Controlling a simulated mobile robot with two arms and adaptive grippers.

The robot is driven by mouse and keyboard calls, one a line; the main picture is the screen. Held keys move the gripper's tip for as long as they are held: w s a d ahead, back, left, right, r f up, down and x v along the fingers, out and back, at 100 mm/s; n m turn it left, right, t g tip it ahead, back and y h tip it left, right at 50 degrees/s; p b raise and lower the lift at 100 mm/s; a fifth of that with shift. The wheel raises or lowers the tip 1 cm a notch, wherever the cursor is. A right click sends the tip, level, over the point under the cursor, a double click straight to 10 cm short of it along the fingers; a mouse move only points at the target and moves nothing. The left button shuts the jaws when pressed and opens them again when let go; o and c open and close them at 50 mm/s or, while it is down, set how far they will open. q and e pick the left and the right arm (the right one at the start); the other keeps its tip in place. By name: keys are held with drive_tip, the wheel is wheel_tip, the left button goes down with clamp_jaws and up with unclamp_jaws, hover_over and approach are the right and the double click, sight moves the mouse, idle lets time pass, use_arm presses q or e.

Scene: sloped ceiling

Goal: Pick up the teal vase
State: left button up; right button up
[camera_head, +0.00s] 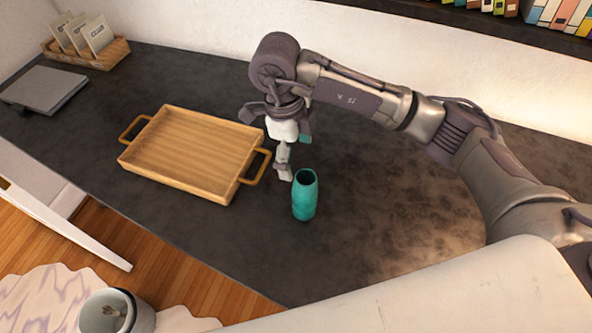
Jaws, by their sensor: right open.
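The teal vase (305,198) stands upright on the dark table, right of the wooden tray, with its open mouth facing up. My right gripper (285,174) points down just behind the vase and slightly to its left in the picture. It is open and holds nothing. The fingers look close to the vase's rim, but I cannot tell whether they touch it. A small teal patch also shows beside the gripper's wrist. My left gripper is not in view.
A wooden tray (130,157) with two handles lies empty left of the gripper. A closed grey laptop (45,88) and a wooden box (103,58) with cards are at the far left. Books (560,12) stand on a shelf at the back. The table right of the vase is clear.

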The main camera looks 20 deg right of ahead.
sight(305, 192)
drive_tip(key=f, duration=0.2)
drive_tip(key=s+f+p, duration=0.1)
drive_tip(key=f, duration=0.1)
drive_tip(key=s+f, duration=0.1)
drive_tip(key=f, duration=0.1)
drive_tip(key=shift+d, duration=0.4)
drive_tip(key=f+p, duration=0.1)
drive_tip(key=f, duration=0.1)
drive_tip(key=f+p, duration=0.1)
drive_tip(key=f, duration=0.1)
drive_tip(key=d+f+p, duration=0.1)
drive_tip(key=f, duration=0.1)
drive_tip(key=shift+w+f, duration=0.25)
drive_tip(key=shift+f, duration=0.3)
drive_tip(key=c, duration=1.2)
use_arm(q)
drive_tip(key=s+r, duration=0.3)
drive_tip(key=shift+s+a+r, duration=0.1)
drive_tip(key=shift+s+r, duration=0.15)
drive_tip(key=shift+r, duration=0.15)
use_arm(e)
drive_tip(key=shift+c, duration=1)
